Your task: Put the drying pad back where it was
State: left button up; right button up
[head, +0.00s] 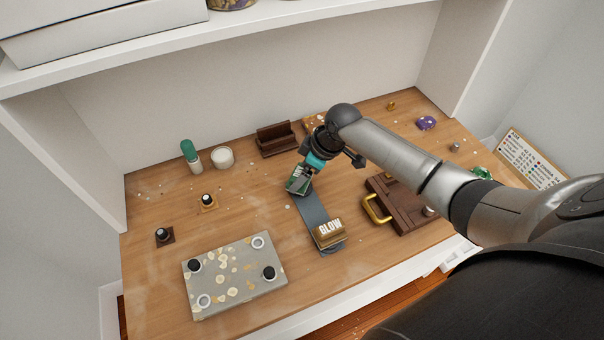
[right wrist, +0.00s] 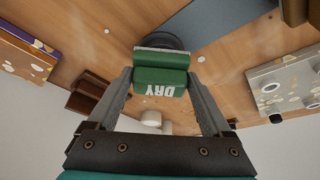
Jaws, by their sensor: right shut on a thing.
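The drying pad (right wrist: 160,78) is a green block with the letters DRY, upside down in the right wrist view. My right gripper (right wrist: 160,74) is shut on it, a finger on each side. A dark round shape shows just beyond the pad's pale edge. In the head view the green pad (head: 297,181) is partly hidden by my right gripper (head: 302,174), at the far end of a blue-grey strip (head: 311,208). I cannot tell whether it touches the strip or table. A similar block marked GLOW (head: 329,232) sits at the strip's near end. My left gripper is out of view.
A brown slotted rack (head: 277,141), white cup (head: 222,158) and green-capped bottle (head: 192,160) stand at the back. A speckled grey slab (head: 235,280) is front left. A brown case (head: 408,204) with a yellow handle is right. A shelf overhangs the back. Left-centre table has free room.

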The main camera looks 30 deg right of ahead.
jog(key=shift+f, duration=0.1)
jog(key=o, duration=1.5)
jog(key=shift+s+d+r, duration=0.1)
jog(key=shift+r, duration=0.45)
jog(key=p+v, duration=0.2)
jog(key=v, duration=0.9)
jog(key=shift+p, duration=0.4)
